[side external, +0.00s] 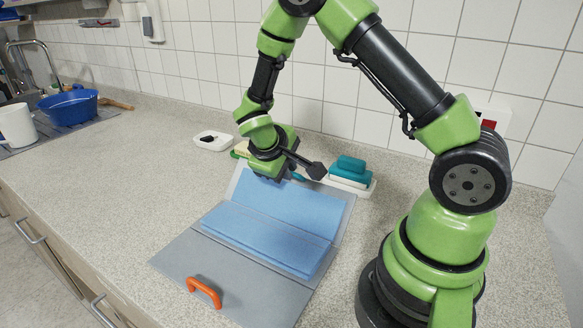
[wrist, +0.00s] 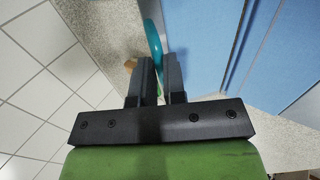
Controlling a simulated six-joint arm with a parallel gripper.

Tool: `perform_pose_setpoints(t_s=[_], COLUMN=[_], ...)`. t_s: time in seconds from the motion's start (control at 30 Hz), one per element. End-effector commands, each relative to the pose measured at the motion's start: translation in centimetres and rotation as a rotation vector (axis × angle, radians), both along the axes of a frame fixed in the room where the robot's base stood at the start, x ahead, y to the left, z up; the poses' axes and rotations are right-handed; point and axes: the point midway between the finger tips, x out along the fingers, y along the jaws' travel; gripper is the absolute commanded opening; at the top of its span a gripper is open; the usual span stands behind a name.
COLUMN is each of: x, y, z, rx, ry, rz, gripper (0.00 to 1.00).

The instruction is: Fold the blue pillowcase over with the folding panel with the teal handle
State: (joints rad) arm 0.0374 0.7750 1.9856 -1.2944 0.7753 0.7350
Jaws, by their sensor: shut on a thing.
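The blue pillowcase (side external: 262,241) lies on a grey folding board, with one part on the middle and another on the far panel (side external: 345,216). That panel looks tilted up from the counter along a crease in the cloth. My gripper (side external: 270,172) is at the panel's far edge and hides most of its handle. In the wrist view the teal handle (wrist: 153,42) shows at the fingertips of my gripper (wrist: 160,68), which is shut on it. The pillowcase (wrist: 200,35) fills the area to the right there.
The near panel (side external: 190,262) lies flat with an orange handle (side external: 204,291). Behind the board are a white dish (side external: 213,141) and a tray with teal and white sponges (side external: 350,170). A tiled wall stands close behind. The counter at left is clear up to a blue bowl (side external: 69,106).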

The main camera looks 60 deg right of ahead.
Motion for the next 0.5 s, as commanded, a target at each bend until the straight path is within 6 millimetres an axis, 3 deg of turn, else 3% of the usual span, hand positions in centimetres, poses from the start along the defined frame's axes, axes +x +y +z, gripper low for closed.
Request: perform_pose_setpoints(t_s=[0.5], x=[0.0], y=[6.1], z=[0.3], rx=[-0.492], ry=[-0.003], rz=[0.005], gripper=[0.0])
